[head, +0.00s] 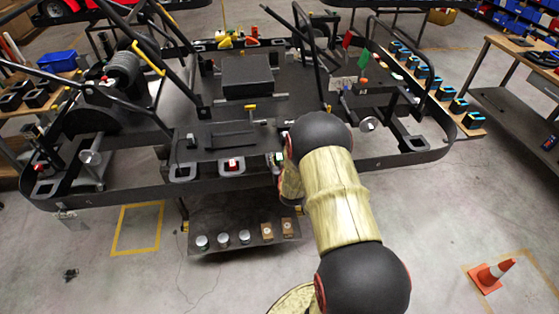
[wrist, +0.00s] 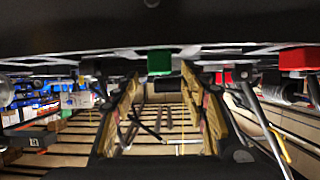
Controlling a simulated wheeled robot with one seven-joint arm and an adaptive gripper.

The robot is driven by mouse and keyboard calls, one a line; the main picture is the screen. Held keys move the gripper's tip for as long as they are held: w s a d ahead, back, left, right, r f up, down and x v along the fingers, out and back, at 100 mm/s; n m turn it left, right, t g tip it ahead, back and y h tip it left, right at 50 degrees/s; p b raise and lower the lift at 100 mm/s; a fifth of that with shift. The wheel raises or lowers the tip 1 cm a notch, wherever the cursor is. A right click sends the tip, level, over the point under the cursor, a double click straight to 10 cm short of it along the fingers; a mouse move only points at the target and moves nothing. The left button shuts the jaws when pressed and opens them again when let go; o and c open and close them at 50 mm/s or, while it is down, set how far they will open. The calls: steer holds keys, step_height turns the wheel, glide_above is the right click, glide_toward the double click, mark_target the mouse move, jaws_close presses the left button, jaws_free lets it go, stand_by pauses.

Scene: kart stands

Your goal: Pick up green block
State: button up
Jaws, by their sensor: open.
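The green block (head: 279,159) is at the front edge of the black kart frame in the head view, partly hidden by my arm. In the wrist view the green block (wrist: 159,62) shows just beyond and between my fingertips. My gripper (wrist: 161,80) is open, with a finger on each side and nothing between them. In the head view my gripper (head: 289,185) is mostly hidden by my arm, close to the block. The wrist picture looks upside down, with the kart surface along its top.
A red block (head: 232,165) sits in a holder left of the green one; it also shows in the wrist view (wrist: 300,60). A low shelf (head: 217,240) with several cans and small boxes is below.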

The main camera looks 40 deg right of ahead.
steer(key=shift+x, duration=1.5)
steer(key=shift+c, duration=1.3)
steer(key=c, duration=0.8)
steer(key=shift+o, duration=0.2)
